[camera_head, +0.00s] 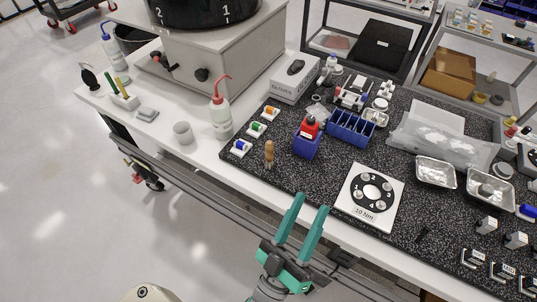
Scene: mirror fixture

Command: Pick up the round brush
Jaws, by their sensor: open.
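A small upright tan item (269,154), with a wooden look, stands on the black speckled mat (330,165) near its left front edge. It may be the round brush, but it is too small to be sure. My gripper (311,203) has two teal fingers, apart and empty. It shows at the lower middle, in front of the bench edge, below and to the right of the tan item in the picture. Nothing touches its fingers.
A white plate with a black numbered disc (369,194) lies right of my gripper. A blue box with a red-topped bottle (308,140), a blue rack (351,128), foil trays (435,172) and a wash bottle (220,115) stand around. A rail (215,189) runs along the bench front.

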